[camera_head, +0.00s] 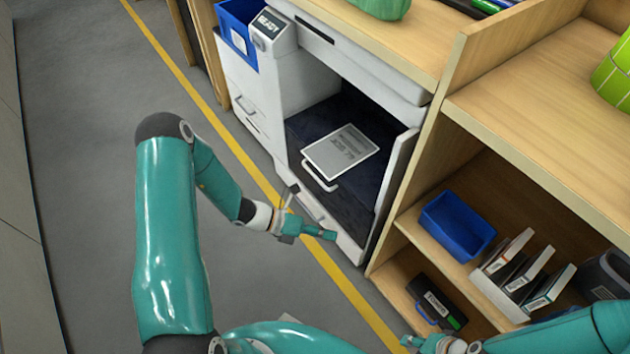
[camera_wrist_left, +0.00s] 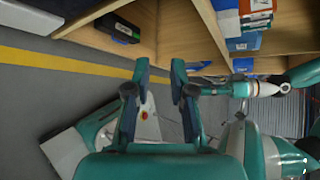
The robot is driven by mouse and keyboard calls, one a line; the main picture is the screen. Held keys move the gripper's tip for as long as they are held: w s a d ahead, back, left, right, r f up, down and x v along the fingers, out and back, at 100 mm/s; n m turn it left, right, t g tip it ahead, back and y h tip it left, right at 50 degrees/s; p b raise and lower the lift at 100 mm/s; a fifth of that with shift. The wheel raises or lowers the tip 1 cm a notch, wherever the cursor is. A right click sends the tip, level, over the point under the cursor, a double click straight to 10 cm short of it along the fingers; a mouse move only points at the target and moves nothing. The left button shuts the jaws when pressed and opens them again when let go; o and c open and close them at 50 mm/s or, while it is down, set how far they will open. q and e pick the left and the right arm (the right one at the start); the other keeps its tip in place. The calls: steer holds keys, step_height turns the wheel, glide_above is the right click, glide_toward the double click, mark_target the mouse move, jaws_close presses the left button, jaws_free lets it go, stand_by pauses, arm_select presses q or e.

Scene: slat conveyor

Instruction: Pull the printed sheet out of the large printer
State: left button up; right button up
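The large white printer (camera_head: 297,85) stands beyond my left arm, with a dark open bay in its front. The printed sheet (camera_head: 341,151), pale grey with dark print, lies flat in the bay near a white handle (camera_head: 319,177). My left gripper (camera_head: 330,235) is in front of the printer's lower front edge, apart from the sheet. In the left wrist view its two fingers (camera_wrist_left: 160,75) stand apart with nothing between them. My right gripper (camera_head: 410,340) is at the bottom edge by the shelf; its fingers are too small to read.
A wooden shelf unit (camera_head: 540,150) stands right of the printer, holding a blue bin (camera_head: 457,226), upright binders (camera_head: 522,270) and a black labelled case (camera_head: 435,302). A blue bin (camera_head: 237,25) sits at the printer's left. The grey floor (camera_head: 90,120) at left is clear.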

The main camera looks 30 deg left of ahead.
arm_select(q)
steer(key=w+a+f+n+t+y+b, duration=0.2)
steer(key=w+a+f+n+t+b, duration=0.15)
steer(key=w+a+n+t, duration=0.5)
steer(key=n+t+y+b, duration=0.2)
steer(key=n+y+b, duration=0.1)
steer(key=n, duration=0.2)
glide_toward(322, 161)
steer(key=shift+b+x, duration=1.05)
steer(key=shift+x, duration=2.2)
arm_select(e)
step_height(322, 161, down, 11)
arm_select(q)
steer(key=shift+a+f, duration=0.1)
steer(key=shift+f, duration=0.05)
steer(key=shift+m, duration=0.25)
jaws_close()
